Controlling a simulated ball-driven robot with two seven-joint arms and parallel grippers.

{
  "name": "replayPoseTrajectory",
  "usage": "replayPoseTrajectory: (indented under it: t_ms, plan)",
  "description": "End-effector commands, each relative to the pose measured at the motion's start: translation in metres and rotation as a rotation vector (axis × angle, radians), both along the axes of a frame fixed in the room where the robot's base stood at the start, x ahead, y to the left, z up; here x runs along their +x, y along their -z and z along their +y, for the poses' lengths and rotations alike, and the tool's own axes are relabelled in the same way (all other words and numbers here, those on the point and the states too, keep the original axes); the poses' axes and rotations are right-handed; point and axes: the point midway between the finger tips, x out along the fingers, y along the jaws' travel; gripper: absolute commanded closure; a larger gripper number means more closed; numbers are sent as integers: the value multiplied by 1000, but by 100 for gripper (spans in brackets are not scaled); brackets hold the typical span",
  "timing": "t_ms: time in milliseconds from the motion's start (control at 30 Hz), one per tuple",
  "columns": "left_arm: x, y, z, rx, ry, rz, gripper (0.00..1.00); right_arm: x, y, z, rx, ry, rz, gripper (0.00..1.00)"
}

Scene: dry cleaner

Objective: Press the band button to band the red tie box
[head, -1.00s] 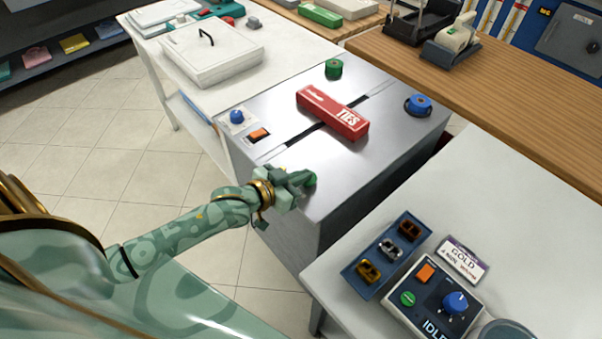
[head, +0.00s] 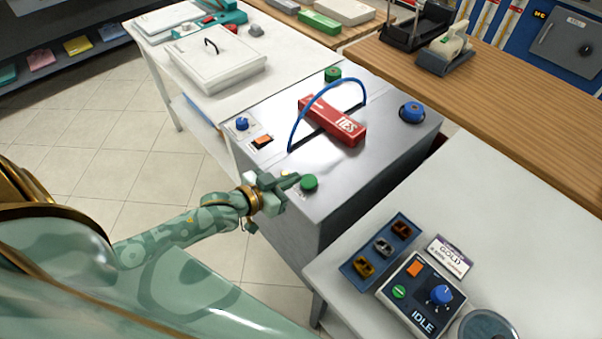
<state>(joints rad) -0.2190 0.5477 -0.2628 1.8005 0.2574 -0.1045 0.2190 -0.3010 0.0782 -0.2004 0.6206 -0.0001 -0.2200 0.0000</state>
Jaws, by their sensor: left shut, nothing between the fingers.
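The red tie box (head: 340,124) lies across the dark slot on top of the grey banding machine (head: 262,106). A blue band arch (head: 309,103) stands up from the slot and loops over the box, apart from its top. A green button (head: 309,183) sits at the machine's near corner. My left gripper (head: 292,181) is shut and empty, just left of the green button; its tips look close to the button but not on top of it. My right gripper is not in view.
The machine top also has a blue knob (head: 242,124), an orange switch (head: 263,142), a blue spool (head: 411,112) and a green spool (head: 332,74). A control box reading IDLE (head: 422,297) and a tray of clips (head: 361,266) stand on the right table.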

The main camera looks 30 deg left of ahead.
Motion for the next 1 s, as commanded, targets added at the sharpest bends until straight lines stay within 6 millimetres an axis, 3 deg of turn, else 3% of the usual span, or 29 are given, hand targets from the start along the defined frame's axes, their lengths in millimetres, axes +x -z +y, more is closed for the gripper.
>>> replayPoseTrajectory:
  t_ms: [100, 333, 1000]
  plan:
    - [-22, -9, 8, 0, 0, 0, 100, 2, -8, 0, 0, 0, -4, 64]
    - [-45, -17, 16, -1, -1, -4, 100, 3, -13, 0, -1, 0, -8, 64]
    - [-48, -18, 17, 2, 0, -7, 100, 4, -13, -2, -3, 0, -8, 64]
